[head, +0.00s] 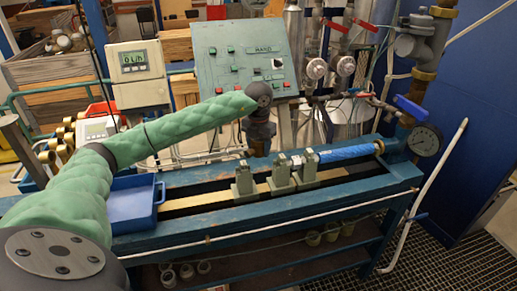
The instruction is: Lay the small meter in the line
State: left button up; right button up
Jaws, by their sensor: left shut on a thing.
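My left gripper (259,141) hangs above the bench, at the end of the green-sleeved arm. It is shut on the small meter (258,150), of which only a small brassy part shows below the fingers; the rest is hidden. The held meter is behind and above the grey-green supports (243,180) of the line, and looks apart from them. A silvery fitting (298,160) and a blue pipe section (345,152) lie in the line to the right of it. My right gripper is not in view.
A blue tray (133,222) sits at the bench's left. A control panel (245,58) and a display box (135,62) stand behind. A pressure gauge (425,141) is at the right end.

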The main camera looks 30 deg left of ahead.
pick_arm(q)
jog(key=shift+w+d+m, duration=0.45)
jog(key=shift+w+m, duration=0.1)
jog(key=shift+m, duration=0.15)
jog(key=shift+w+d+r+m, duration=0.1)
jog(key=shift+w+d+m, duration=0.05)
jog(key=shift+m, duration=2.15)
jog(key=shift+f+b, duration=0.8)
jog(key=shift+f, duration=2.1)
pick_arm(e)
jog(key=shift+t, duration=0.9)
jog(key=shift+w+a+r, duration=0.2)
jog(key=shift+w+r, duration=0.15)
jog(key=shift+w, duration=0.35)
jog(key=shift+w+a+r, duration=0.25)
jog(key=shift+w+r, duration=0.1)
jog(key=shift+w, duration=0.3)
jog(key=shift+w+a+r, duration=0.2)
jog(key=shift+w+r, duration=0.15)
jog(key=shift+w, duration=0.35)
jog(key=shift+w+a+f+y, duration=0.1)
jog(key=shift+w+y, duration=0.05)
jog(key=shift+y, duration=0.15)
pick_arm(q)
jog(key=shift+f, duration=0.1)
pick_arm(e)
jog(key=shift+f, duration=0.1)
